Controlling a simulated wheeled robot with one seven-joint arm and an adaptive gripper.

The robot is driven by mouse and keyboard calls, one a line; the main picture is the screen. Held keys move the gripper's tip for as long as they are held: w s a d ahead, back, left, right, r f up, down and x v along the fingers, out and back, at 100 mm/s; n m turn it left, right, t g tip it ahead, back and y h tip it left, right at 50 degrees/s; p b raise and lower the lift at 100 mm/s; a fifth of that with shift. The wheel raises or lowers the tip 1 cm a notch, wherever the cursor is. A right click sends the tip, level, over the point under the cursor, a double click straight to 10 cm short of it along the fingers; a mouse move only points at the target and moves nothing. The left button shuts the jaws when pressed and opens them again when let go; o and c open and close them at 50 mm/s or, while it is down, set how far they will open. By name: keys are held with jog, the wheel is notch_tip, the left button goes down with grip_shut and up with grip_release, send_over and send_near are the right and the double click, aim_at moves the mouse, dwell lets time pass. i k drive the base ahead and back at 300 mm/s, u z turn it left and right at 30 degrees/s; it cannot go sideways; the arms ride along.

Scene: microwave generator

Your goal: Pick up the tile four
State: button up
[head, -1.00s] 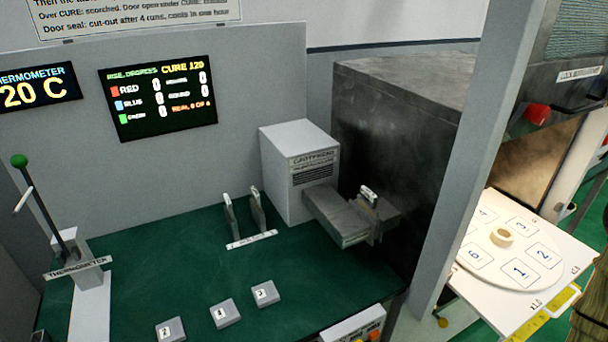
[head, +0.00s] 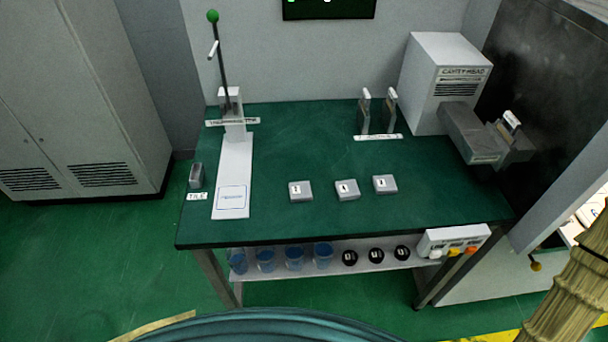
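Three small grey blocks with white number labels lie in a row on the green bench top (head: 300,222): a left block (head: 301,197), a middle block (head: 347,196) and a right block (head: 385,190). Their numbers are too small to read surely, so I cannot tell which one is four. A small dark grey piece (head: 196,175) stands at the bench's left edge, behind a label reading TILE (head: 196,197). My gripper is not in view.
A lever stand (head: 232,115) rises at the back left over a white plate (head: 233,190). Two upright grey plates (head: 377,112) stand behind the blocks. A CAVITY HEAD box (head: 440,85) is at the back right. Blue cups (head: 294,259) sit on the lower shelf.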

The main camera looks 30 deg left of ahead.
aim_at(346, 189)
jog(key=u, duration=3.45)
jog(key=k, duration=2.3)
jog(key=z, duration=1.3)
jog(key=i, duration=1)
jog(key=z, duration=0.05)
